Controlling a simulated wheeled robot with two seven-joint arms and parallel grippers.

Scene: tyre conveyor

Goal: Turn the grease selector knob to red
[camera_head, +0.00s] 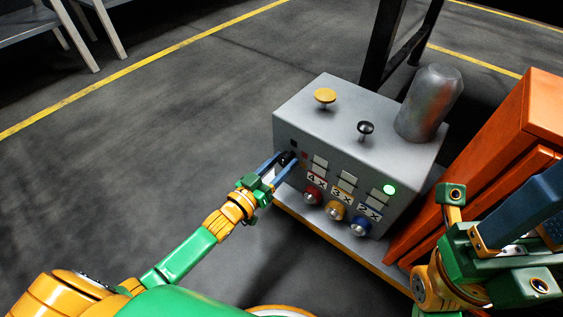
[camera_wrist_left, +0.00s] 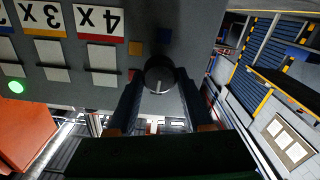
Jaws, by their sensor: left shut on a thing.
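The dark round selector knob (camera_wrist_left: 159,74) is on the front of a grey box (camera_head: 330,130), at its left end. In the wrist view a pale pointer line on the knob runs down from its middle. A red square (camera_wrist_left: 134,75) is left of the knob there, a yellow-brown square (camera_wrist_left: 135,48) up and left, a blue square (camera_wrist_left: 165,35) above. My left gripper (camera_head: 288,160) is shut on the knob, one finger on each side. My right gripper (camera_head: 515,215) is at the lower right of the head view, away from the knob; its fingertips are unclear.
Red, yellow and blue round buttons (camera_head: 336,210) sit under number labels on the box front. A green lamp (camera_head: 389,189) is lit. On top are a yellow knob (camera_head: 325,96), a black knob (camera_head: 366,128) and a grey cylinder (camera_head: 430,100). An orange cabinet (camera_head: 480,160) stands close right.

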